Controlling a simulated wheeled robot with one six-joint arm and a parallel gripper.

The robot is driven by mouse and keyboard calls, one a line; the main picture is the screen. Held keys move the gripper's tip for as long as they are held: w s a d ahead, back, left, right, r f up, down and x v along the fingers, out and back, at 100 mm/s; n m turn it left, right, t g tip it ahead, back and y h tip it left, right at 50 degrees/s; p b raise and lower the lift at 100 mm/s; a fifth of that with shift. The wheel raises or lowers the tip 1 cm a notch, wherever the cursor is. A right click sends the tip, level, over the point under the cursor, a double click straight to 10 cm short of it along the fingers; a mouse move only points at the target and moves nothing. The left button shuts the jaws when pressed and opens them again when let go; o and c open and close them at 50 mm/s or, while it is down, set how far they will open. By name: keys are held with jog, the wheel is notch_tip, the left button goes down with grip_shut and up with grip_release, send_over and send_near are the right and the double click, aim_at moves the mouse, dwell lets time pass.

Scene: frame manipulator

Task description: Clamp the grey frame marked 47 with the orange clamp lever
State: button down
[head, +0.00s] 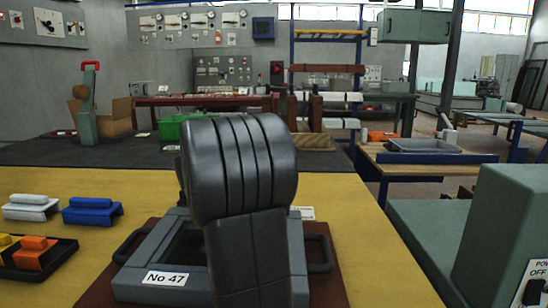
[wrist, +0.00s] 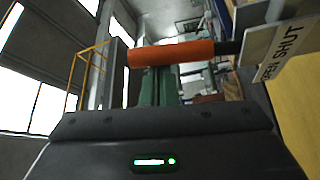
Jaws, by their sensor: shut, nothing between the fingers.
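The grey frame (head: 138,283) with the label No 47 lies on a brown base on the yellow bench top in the head view. My dark arm covers its middle and right part. The orange clamp lever (wrist: 171,53) shows in the wrist view as an orange grip on a dark rod. The rod runs right to a pale plate (wrist: 275,45) marked OPEN SHUT. My gripper (wrist: 163,122) shows as a dark body along the bottom of the wrist view, shut and empty, with the lever beyond it. The fingertips are not clear. The lever is not seen in the head view.
Dark handles (head: 318,253) flank the frame. At left are a white block (head: 30,207), a blue block (head: 92,211) and a black tray (head: 60,262) with yellow and orange pieces. A green machine (head: 500,235) stands at right. Yellow bench top is clear between the blue block and frame.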

jog(key=shift+s+f+m+b, duration=0.1)
jog(key=shift+s+m+b, duration=0.15)
jog(key=shift+m+b, duration=0.25)
dwell(0.3)
notch_tip(320, 180, up, 10)
jog(key=p, duration=0.3)
jog(key=shift+p, duration=0.3)
